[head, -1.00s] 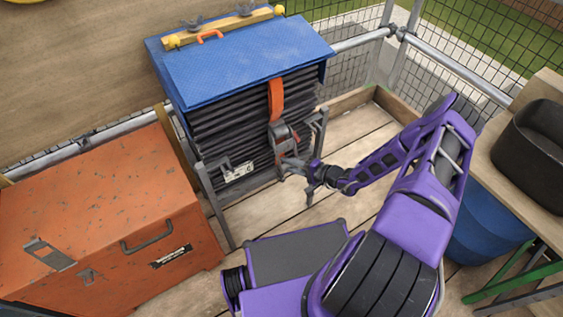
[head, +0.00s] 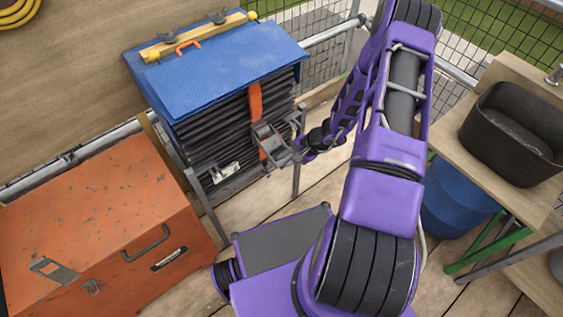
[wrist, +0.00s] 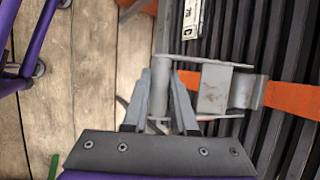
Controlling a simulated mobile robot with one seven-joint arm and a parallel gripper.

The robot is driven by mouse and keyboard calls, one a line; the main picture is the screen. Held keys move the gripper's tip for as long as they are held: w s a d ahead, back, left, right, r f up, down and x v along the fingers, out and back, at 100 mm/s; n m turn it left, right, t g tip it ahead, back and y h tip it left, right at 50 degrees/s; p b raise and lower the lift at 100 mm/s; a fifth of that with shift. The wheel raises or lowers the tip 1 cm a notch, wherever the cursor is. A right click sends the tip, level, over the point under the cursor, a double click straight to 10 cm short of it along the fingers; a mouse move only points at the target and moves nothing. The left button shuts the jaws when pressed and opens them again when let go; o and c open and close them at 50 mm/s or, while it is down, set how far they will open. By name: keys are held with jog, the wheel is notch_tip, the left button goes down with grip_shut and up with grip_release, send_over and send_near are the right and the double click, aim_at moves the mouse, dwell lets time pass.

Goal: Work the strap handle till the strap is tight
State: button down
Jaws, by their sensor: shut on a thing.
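The orange strap (head: 255,103) runs down the front of a stack of dark tiles (head: 212,128). Its grey metal ratchet (head: 268,138) sits on the strap at the stack's front. In the wrist view the ratchet handle (wrist: 182,62) stands out from the ratchet body (wrist: 214,90), and the orange strap (wrist: 290,98) leads off to the right. My gripper (wrist: 161,88) is shut on the handle's end bar, one finger on each side. In the head view my gripper (head: 290,151) is at the ratchet, its fingers hard to make out.
An orange chest (head: 90,215) stands at the left. A bench with a black tub (head: 515,135) and a blue barrel (head: 460,197) are at the right.

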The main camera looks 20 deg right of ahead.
jog(key=shift+s+r+b, duration=0.15)
jog(key=shift+r+b, duration=0.25)
jog(key=shift+r, duration=1.2)
jog(key=c, duration=0.7)
grip_release()
jog(key=p+v, duration=0.1)
jog(key=v, duration=1.6)
jog(key=shift+d, duration=0.15)
jog(key=shift+s, duration=0.1)
